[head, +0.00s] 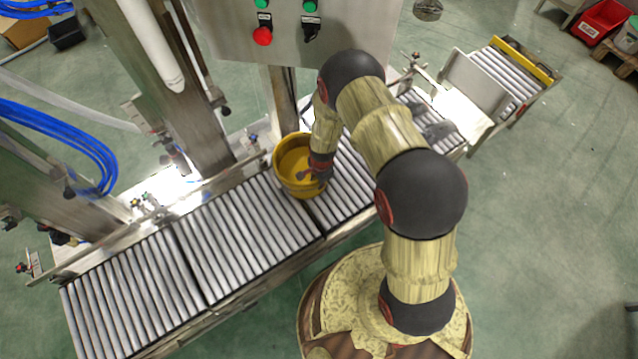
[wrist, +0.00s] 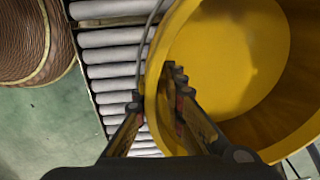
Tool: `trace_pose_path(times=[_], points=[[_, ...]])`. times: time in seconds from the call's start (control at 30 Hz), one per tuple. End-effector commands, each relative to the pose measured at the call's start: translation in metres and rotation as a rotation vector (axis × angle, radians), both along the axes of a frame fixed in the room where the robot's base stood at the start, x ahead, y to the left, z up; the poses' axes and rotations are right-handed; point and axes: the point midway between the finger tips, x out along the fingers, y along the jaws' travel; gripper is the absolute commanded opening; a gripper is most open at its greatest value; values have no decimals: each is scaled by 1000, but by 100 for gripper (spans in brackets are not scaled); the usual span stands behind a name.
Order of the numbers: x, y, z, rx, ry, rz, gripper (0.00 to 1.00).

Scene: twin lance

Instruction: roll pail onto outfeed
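The yellow pail (head: 291,164) stands upright and open-topped on the roller conveyor (head: 235,235), near the middle of the line. In the wrist view the empty-looking pail (wrist: 235,65) fills the right side, with a thin wire handle (wrist: 149,35) along its outer left side. My gripper (head: 316,174) is at the pail's right side in the head view. In the wrist view my gripper (wrist: 156,96) straddles the rim, one finger outside and one inside, with the fingers apart. A small gap seems to show beside the wall; firm contact cannot be seen. Which conveyor end is the outfeed is unmarked.
Bare rollers run to the lower left. On the right, an upright metal plate (head: 474,85) stands before rollers with a yellow end bar (head: 522,60). Steel columns (head: 180,110) and a control box (head: 290,30) stand behind the line. A red bin (head: 600,20) is far right.

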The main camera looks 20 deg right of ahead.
Motion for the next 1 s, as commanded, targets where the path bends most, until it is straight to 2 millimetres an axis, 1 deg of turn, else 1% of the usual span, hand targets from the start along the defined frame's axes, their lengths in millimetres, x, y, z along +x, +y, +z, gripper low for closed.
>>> trace_pose_path(times=[0.03,0.23,0.43,0.47,0.57,0.67,0.77,1.0], points=[[-1,0,0,0,1,0,15],[-3,0,-2,-1,5,0,26],[-4,0,-2,0,6,0,26],[-11,0,-6,-1,20,0,26],[-9,0,-2,-1,16,0,26],[-7,-1,8,0,11,0,26],[-7,-1,25,0,7,0,26],[-9,-2,75,-1,5,0,26]])
